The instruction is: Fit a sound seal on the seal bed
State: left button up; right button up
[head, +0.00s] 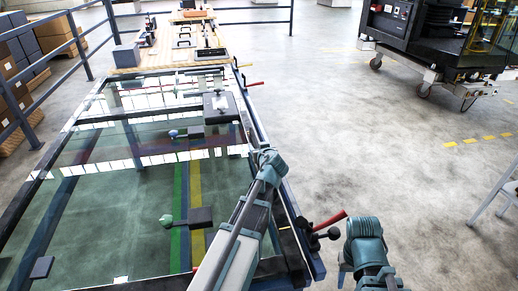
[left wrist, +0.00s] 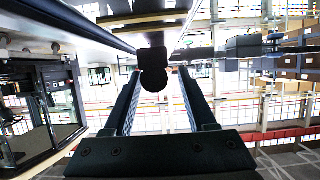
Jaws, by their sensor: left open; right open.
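I cannot make out a seal or the seal bed for certain in either view. My left gripper (head: 258,152) is low over the right edge of the long glass-topped trolley (head: 110,225). In the left wrist view its two fingers (left wrist: 157,75) stand apart. A dark, round-ended piece (left wrist: 152,70) shows between or beyond the fingertips, and I cannot tell whether they touch it. My right gripper (head: 345,272) is at the bottom, right of the trolley, over open floor. Its fingers are mostly hidden by its own wrist.
Red-handled levers (head: 330,220) stick out from the trolley's right side, one by my left arm. Suction-like pads (head: 200,217) lie on the glass. A wooden bench (head: 165,52) with small fixtures stands beyond. A dark machine (head: 425,35) is at upper right.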

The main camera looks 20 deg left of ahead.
pick_arm(q)
jog(key=p+v, duration=0.5)
jog(key=v, duration=0.7)
jog(key=shift+s+d+r, duration=0.1)
jog(key=shift+r, duration=0.05)
jog(key=shift+s+d+r, duration=0.2)
jog(key=shift+s+d, duration=0.25)
jog(key=shift+s, duration=0.05)
